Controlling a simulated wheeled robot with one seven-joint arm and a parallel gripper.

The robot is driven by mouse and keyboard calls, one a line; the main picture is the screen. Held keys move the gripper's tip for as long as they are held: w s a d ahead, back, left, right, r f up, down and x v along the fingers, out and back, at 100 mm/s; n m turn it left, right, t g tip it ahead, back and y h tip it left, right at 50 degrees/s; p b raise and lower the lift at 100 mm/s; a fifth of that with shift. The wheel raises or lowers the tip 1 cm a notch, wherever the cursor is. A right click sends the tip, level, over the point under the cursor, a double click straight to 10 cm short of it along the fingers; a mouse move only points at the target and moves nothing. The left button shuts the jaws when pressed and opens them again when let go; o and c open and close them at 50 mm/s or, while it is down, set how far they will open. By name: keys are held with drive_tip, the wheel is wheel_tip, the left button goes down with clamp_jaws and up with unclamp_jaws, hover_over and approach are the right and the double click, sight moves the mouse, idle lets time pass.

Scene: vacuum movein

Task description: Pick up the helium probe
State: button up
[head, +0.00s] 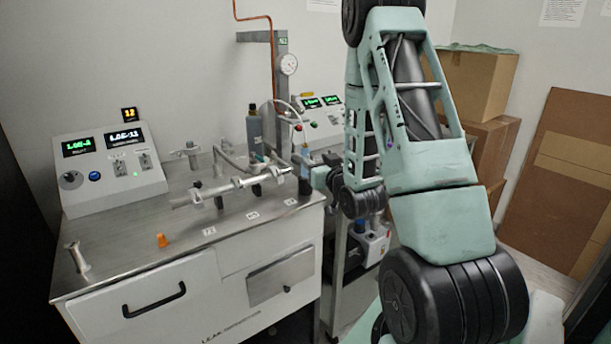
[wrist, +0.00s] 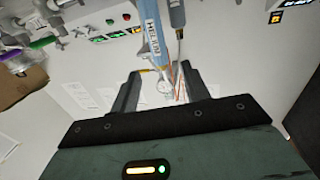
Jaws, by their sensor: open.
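The helium probe (wrist: 177,14) is a blue body with a white "HELIUM" label. In the wrist view it is at the top middle, and its narrower end points down toward the gap between my fingers. My gripper (wrist: 158,72) is open, its two dark fingers on either side of that gap, with nothing clamped. I cannot tell how far the probe reaches between the fingers. In the head view my gripper (head: 322,176) is at the right edge of the steel bench, close beside a small blue upright piece (head: 305,152) that looks like the probe.
The steel bench (head: 140,242) carries a control console (head: 108,165), a pipe assembly (head: 232,188), a dark grey bottle (head: 254,132) and a small orange cone (head: 162,240). A post with a gauge (head: 289,64) rises behind. Cardboard boxes (head: 478,82) stand at the right.

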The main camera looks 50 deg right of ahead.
sight(307, 152)
drive_tip(key=shift+w+d+f+b, duration=0.2)
drive_tip(key=shift+w+d+b, duration=0.1)
drive_tip(key=shift+w+b, duration=0.4)
drive_tip(key=shift+w+d+r, duration=0.2)
drive_tip(key=shift+w+r, duration=0.05)
drive_tip(key=shift+w, duration=0.25)
drive_tip(key=p+x, duration=0.1)
drive_tip(key=x, duration=0.4)
drive_tip(key=shift+w+d, duration=0.1)
drive_tip(key=shift+w, duration=0.05)
clamp_jaws()
